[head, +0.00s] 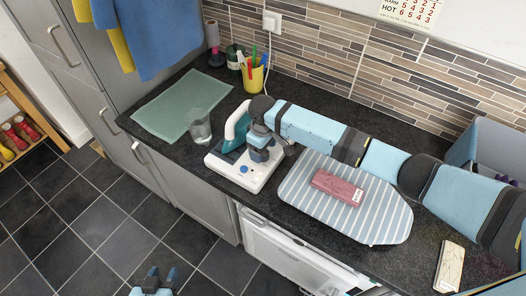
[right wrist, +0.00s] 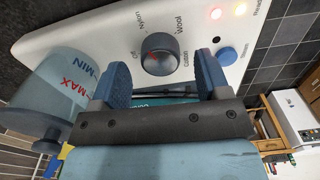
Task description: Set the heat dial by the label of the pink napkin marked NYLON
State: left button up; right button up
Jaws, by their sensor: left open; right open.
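The pink napkin (head: 337,187) lies folded on the striped ironing board; its small white label is too small to read. The iron station (head: 240,172) has a white base and stands left of the board. In the right wrist view the dark round heat dial (right wrist: 160,54) has labels Off, Nylon, Wool and Cotton around it; its red mark is on the left, towards Off. My right gripper (right wrist: 162,78) is open, its blue fingers either side of the dial's near side, apparently not touching it. My left gripper (head: 152,282) is open and empty over the floor.
The iron (head: 236,130) rests on the station, with a blue button (right wrist: 227,56) and lit lamps beside the dial. A glass (head: 200,128), green mat (head: 178,106) and yellow pen cup (head: 253,78) stand behind left. A grey bin (head: 482,140) is at right.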

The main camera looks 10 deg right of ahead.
notch_tip(320, 180, up, 12)
jog(key=b, duration=0.1)
jog(key=shift+b, duration=0.35)
